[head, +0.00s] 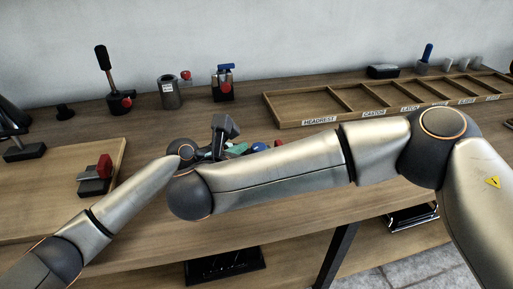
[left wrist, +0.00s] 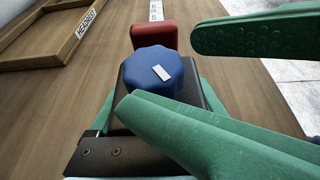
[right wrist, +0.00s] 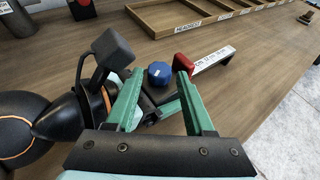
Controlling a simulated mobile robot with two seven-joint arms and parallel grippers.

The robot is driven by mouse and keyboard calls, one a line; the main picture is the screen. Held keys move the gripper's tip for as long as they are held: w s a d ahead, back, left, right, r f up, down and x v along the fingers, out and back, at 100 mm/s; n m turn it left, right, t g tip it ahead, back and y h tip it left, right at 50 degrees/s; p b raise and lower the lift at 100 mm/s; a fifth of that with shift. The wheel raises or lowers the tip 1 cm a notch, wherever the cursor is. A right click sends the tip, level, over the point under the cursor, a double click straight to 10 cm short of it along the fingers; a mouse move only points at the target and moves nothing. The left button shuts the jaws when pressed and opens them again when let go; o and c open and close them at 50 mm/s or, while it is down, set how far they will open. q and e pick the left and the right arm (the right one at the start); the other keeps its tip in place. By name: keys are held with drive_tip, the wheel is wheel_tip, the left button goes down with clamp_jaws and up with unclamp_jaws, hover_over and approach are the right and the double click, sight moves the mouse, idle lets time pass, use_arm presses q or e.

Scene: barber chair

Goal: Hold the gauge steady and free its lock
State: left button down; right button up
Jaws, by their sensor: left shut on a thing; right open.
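The gauge has a dark body (left wrist: 190,86), a blue knob (left wrist: 162,72) with a white mark, a red block (left wrist: 153,37) and a pale printed scale (right wrist: 213,61). The blue knob also shows in the right wrist view (right wrist: 159,73). My left gripper (left wrist: 160,97) is shut on the gauge's dark body; its fingertips are mostly hidden. My right gripper (right wrist: 158,76) is open, with one green finger on each side of the knob and a visible gap to it. In the head view my arms hide most of the gauge (head: 258,147).
A wooden compartment tray (head: 290,123) with labels lies behind to the right. A lever stand (head: 118,103), a grey cup (head: 169,95) and a blue-handled clamp (head: 223,86) stand along the back. A board with a red-topped block (head: 97,173) is at left.

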drive_tip(key=shift+x, duration=1.3)
drive_tip(key=shift+c, duration=0.3)
clamp_jaws()
